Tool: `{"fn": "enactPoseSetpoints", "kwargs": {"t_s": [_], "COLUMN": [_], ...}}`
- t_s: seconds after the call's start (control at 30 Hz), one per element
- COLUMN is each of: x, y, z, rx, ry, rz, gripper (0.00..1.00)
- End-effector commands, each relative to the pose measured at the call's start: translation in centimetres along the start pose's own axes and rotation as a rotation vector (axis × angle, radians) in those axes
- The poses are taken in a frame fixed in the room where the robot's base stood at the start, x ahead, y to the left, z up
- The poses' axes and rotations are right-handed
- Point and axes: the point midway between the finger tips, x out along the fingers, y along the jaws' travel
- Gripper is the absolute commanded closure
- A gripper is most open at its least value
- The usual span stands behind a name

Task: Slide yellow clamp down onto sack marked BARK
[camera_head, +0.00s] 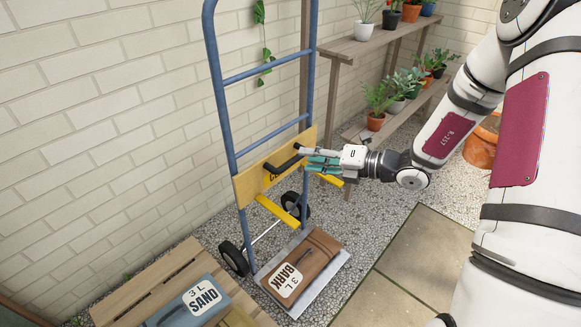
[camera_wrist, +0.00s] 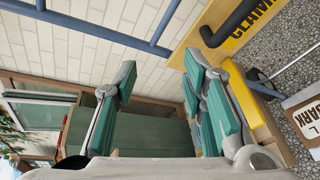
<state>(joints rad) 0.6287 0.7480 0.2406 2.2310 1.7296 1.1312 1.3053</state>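The yellow clamp (camera_head: 279,211) sits on the blue hand truck's frame, with two yellow arms sticking forward, a wooden board and a black handle (camera_head: 284,160). In the wrist view the clamp's lettered yellow face (camera_wrist: 258,24) and black handle (camera_wrist: 236,22) show at upper right. The brown sack marked BARK (camera_head: 312,258) lies on the truck's toe plate below the clamp, with a gap between them. My gripper (camera_head: 308,160) is beside the handle, in front of the board. Its teal-padded fingers (camera_wrist: 160,72) are apart, and the handle is not between them.
The blue hand truck (camera_head: 228,110) stands upright near the brick wall. A wooden pallet (camera_head: 150,285) with a SAND sack (camera_head: 190,303) is at lower left. Shelves (camera_head: 345,47) with potted plants stand behind my arm. Gravel and paving slabs (camera_head: 420,255) are open at right.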

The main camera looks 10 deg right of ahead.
Motion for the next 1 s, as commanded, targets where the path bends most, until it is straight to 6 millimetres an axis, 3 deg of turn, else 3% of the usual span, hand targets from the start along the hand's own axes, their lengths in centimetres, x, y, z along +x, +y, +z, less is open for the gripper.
{"fn": "enactPoseSetpoints", "kwargs": {"t_s": [0.03,0.1,0.2,0.3,0.57,1.0], "x": [0.3,0.4,0.3,0.3,2.0,10.2], "y": [-3.2,-6.3,-9.5,-11.2,-11.9,-12.5], "z": [0.2,0.8,1.3,1.5,2.1,4.1], "rx": [0.109,0.24,0.376,0.453,0.477,0.475], "ry": [-0.056,-0.129,-0.206,-0.25,-0.265,-0.263], "rz": [-0.004,-0.009,-0.013,-0.013,-0.012,-0.013], "gripper": [0.62,0.62,0.62,0.62,0.62,0.62]}}
